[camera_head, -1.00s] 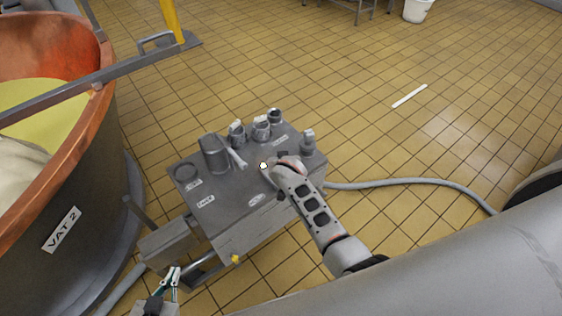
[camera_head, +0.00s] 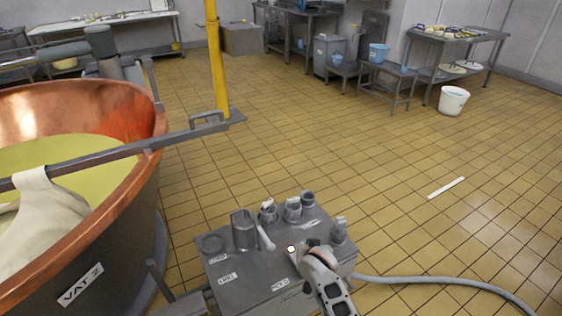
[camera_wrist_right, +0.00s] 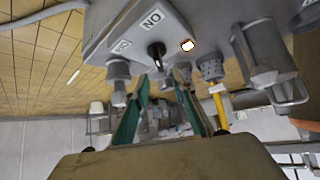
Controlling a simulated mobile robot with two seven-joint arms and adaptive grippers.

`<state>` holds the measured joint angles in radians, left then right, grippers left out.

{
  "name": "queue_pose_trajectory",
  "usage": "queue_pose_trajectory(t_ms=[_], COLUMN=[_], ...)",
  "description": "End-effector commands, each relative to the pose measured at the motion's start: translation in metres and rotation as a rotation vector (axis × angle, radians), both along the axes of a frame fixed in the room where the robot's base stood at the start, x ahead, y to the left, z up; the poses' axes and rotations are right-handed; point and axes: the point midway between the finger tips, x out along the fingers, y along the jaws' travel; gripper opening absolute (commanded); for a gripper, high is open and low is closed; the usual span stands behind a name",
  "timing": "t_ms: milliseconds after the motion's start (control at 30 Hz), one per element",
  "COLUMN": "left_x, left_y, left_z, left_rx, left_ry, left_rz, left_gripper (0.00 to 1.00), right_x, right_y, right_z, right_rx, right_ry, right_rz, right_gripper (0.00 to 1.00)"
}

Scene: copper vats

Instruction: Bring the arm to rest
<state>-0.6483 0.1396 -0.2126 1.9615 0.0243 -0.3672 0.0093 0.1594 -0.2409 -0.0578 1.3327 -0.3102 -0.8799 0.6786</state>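My right arm (camera_head: 326,280) comes in at the bottom of the head view, over the grey control box (camera_head: 255,272); its gripper is hidden there. In the right wrist view my right gripper (camera_wrist_right: 158,80) shows two green fingers apart, with nothing between them. Just beyond the fingertips is a dark switch lever (camera_wrist_right: 157,50) on the box face. I cannot tell whether they touch it. A small lit lamp (camera_wrist_right: 187,45) is beside it and also shows in the head view (camera_head: 291,249). My left gripper is not in view.
The copper vat (camera_head: 150,110), marked VAT 2, stands left of the box under a grey bar. A yellow post (camera_head: 214,60) rises behind. A grey hose (camera_head: 440,282) runs right. A white bucket (camera_head: 453,100) and tables stand at the back.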

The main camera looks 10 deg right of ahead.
Motion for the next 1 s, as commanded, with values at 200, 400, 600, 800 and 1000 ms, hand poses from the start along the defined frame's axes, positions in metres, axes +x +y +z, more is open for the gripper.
queue_pose_trajectory(t_ms=[200, 400, 600, 800, 1000], left_x=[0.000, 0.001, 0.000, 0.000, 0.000], left_y=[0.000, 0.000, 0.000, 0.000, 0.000], left_z=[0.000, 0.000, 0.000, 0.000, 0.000], left_rx=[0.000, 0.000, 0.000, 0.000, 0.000], left_ry=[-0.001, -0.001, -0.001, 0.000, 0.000], left_rz=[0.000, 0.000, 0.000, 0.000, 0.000], left_gripper=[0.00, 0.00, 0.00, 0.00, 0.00], right_x=[-0.026, -0.105, -0.192, -0.257, -0.281], right_y=[-0.013, -0.033, -0.033, -0.020, -0.012], right_z=[-0.015, -0.035, -0.027, -0.005, 0.008], right_rx=[-0.018, -0.066, -0.101, -0.105, -0.100], right_ry=[-0.006, -0.046, -0.106, -0.159, -0.185], right_rz=[0.035, 0.173, 0.344, 0.472, 0.517], right_gripper=[0.25, 0.25, 0.25, 0.25, 0.25])
